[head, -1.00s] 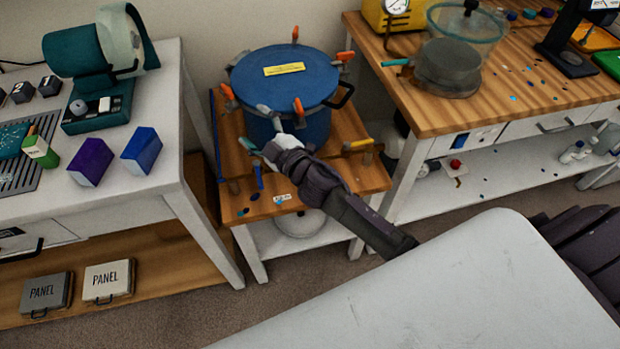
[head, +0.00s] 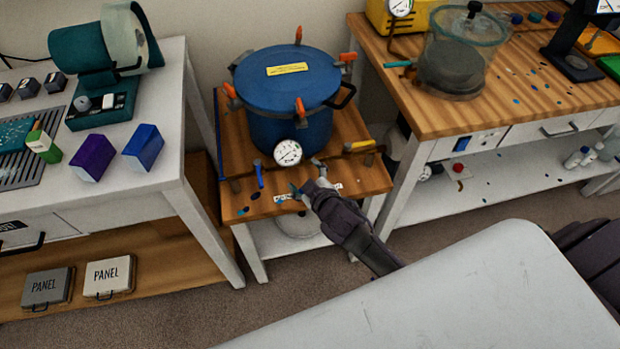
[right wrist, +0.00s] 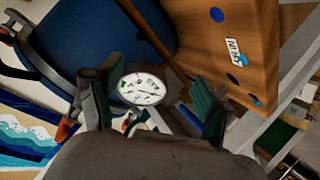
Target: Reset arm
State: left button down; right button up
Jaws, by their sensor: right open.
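My right gripper (head: 309,187) is open and empty in the head view. It is over the front edge of the low wooden table, below the round white gauge on the blue pressure pot. In the right wrist view its two dark fingers (right wrist: 150,110) stand apart, with the gauge (right wrist: 141,89) showing between them. The blue pot (head: 287,85) stands with its lid on, and orange-handled clamps sit around its rim. My left gripper does not show.
The low wooden table (head: 238,205) has a label and small blue spots near its front edge. A white bench (head: 165,185) stands at left with purple and blue boxes. A wooden bench (head: 430,115) at right carries a clear chamber (head: 462,50).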

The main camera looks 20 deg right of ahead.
jog(key=shift+s+d+f, duration=0.15)
jog(key=shift+s+f, duration=0.1)
jog(key=shift+f, duration=0.1)
dwell(0.3)
jog(key=shift+s, duration=0.15)
jog(key=s+d+r+m+g, duration=0.1)
jog(key=s+m+g, duration=0.15)
jog(key=s, duration=0.65)
jog(key=s+r+m+g, duration=0.15)
jog(key=s+g, duration=0.25)
jog(key=s, duration=0.4)
jog(key=s+d+r+m+g, duration=0.1)
jog(key=s+r+g, duration=0.15)
jog(key=s, duration=0.65)
notch_tip(320, 180, down, 26)
jog(key=s+g, duration=0.2)
jog(key=s+d+f+g, duration=0.1)
jog(key=s+d+f, duration=0.1)
jog(key=s+f, duration=1.4)
jog(key=shift+s+d+f, duration=0.15)
jog(key=shift+d+f, duration=0.25)
jog(key=shift+f, duration=0.1)
